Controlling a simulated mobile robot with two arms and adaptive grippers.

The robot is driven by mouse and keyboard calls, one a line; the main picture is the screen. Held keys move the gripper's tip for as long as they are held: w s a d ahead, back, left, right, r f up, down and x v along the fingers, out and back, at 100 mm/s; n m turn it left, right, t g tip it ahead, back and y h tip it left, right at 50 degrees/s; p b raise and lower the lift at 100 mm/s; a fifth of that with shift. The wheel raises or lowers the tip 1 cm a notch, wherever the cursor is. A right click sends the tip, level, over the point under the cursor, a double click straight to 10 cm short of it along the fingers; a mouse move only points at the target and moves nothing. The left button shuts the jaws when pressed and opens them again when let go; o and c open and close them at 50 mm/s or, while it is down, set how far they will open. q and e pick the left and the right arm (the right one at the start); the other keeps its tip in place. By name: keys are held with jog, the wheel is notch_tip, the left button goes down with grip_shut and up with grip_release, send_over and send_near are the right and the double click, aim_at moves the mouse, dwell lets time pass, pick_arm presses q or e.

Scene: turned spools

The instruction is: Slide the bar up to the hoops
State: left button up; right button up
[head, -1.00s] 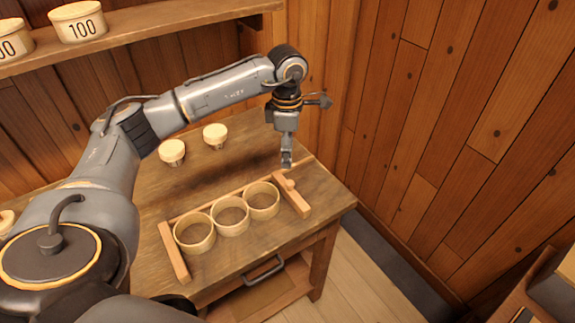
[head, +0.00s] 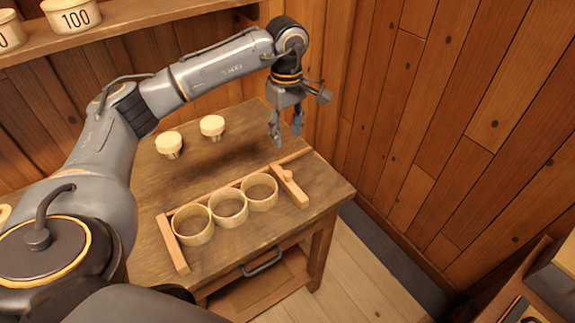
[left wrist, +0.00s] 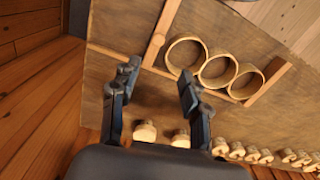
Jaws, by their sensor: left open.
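Three round wooden hoops (head: 229,207) stand in a row on the workbench, between two short wooden rails. A thin wooden bar (head: 295,157) runs along their back side, and its right end sticks out past the right rail. The bar also shows in the left wrist view (left wrist: 108,52); whether it touches the hoops I cannot tell. My left gripper (head: 286,138) is open and empty above the back right of the bench, behind the bar. In the left wrist view its fingers (left wrist: 158,78) are spread, with the bar beyond them. My right gripper is not in view.
The left rail (head: 173,245) and the right rail (head: 290,187), which carries a small knob, flank the hoops. Two pale spools (head: 169,143) (head: 212,127) stand at the back. Several more show in the left wrist view (left wrist: 260,155). A wooden wall rises at the right.

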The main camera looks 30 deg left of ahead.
pick_arm(q)
jog(key=m, duration=0.5)
jog(key=p, duration=0.4)
send_near(288, 174)
notch_tip(288, 174, down, 8)
jog(key=shift+f, duration=0.1)
grip_shut()
jog(key=shift+b, duration=0.3)
